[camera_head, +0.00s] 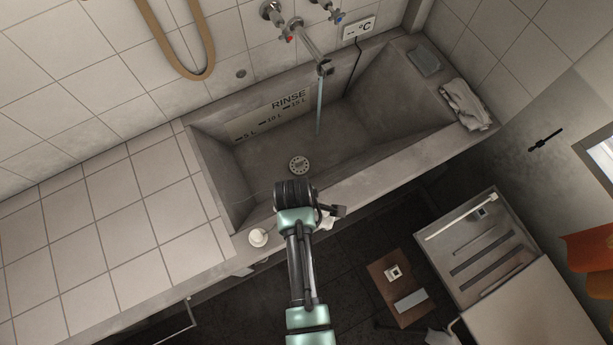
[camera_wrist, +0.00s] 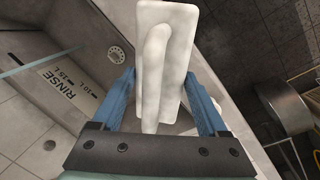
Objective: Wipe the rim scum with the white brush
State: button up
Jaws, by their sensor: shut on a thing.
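The white brush (camera_wrist: 178,65) fills the middle of the wrist view, with a flat pale block and a raised handle. My gripper (camera_wrist: 160,92) has its blue fingers on either side of the brush and is shut on it. In the head view my gripper (camera_head: 330,211) is above the front rim (camera_head: 392,178) of the concrete washtub (camera_head: 215,175), and only a small white part of the brush (camera_head: 328,223) shows. I cannot make out the rim scum clearly; my arm and the brush hide part of the rim. I cannot tell whether the brush touches the rim.
A tap (camera_head: 312,47) runs a thin stream into the tub near the drain (camera_head: 299,165). A round white object (camera_head: 258,237) sits on the front rim, left of my arm. A cloth (camera_head: 465,104) and a grey pad (camera_head: 424,62) lie on the right rim. The tiled counter (camera_head: 110,235) is clear.

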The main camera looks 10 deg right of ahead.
jog(key=shift+r+p, duration=0.75)
jog(key=shift+r, duration=0.4)
